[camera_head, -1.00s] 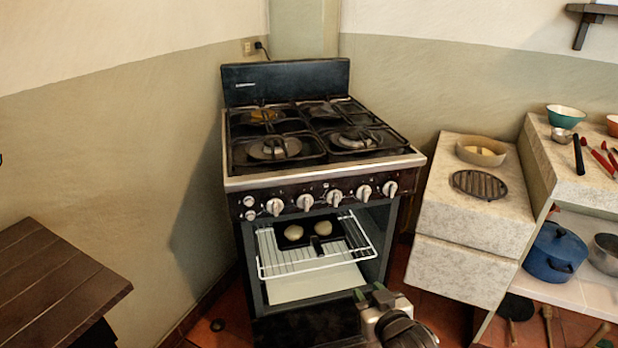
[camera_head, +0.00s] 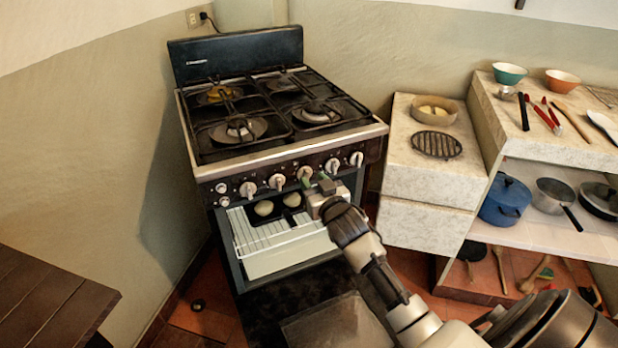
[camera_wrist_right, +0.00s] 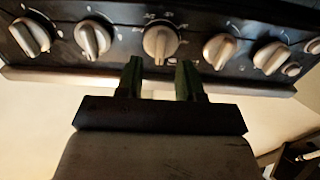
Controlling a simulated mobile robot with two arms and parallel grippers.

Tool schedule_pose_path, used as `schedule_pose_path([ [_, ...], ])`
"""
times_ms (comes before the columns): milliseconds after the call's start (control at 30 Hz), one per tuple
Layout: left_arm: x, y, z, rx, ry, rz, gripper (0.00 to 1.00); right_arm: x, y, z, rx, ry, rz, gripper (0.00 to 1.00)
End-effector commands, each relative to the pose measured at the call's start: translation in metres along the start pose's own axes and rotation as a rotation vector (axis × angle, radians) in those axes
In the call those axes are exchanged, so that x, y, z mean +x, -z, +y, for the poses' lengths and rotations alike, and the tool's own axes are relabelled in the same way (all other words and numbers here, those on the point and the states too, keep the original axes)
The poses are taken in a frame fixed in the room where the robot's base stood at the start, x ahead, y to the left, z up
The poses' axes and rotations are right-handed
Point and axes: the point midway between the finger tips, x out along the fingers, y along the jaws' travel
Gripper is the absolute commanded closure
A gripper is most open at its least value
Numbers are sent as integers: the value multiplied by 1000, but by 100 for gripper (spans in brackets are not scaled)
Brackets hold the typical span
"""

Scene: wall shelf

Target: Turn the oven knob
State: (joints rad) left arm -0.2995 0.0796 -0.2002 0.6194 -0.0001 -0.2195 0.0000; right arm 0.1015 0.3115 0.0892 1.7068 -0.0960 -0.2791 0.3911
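The black oven (camera_head: 290,155) has a row of silver knobs along its front panel. The middle large knob (camera_head: 305,173) is close to the fingertips of my right gripper (camera_head: 318,184). In the right wrist view the gripper (camera_wrist_right: 159,76) is open, with its two green-tinted fingers apart and nothing between them. The middle knob (camera_wrist_right: 160,42) lies just beyond the gap, roughly centred on it, and does not appear to be gripped. Other knobs sit on both sides, such as one knob (camera_wrist_right: 93,38) to its left and another (camera_wrist_right: 219,50) to its right. My left gripper is out of view.
The oven door (camera_head: 335,318) hangs open below my right arm. A wire rack (camera_head: 275,240) with a dark tray and two pale buns is inside. A stone counter (camera_head: 425,175) stands close on the right; a wooden table (camera_head: 50,305) is at lower left.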

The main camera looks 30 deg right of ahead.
Motion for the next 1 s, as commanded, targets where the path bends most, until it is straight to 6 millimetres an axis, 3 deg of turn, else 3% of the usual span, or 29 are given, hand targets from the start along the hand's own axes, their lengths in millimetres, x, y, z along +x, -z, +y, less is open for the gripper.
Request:
schedule_pose_path([
  [200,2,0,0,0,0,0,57,23,0,0,0,1,0,63],
  [533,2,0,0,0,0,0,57,27,0,0,0,1,-1,63],
  [800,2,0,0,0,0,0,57,26,0,0,0,1,-1,100],
  [1000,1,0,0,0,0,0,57,26,0,0,-4,1,-1,100],
])
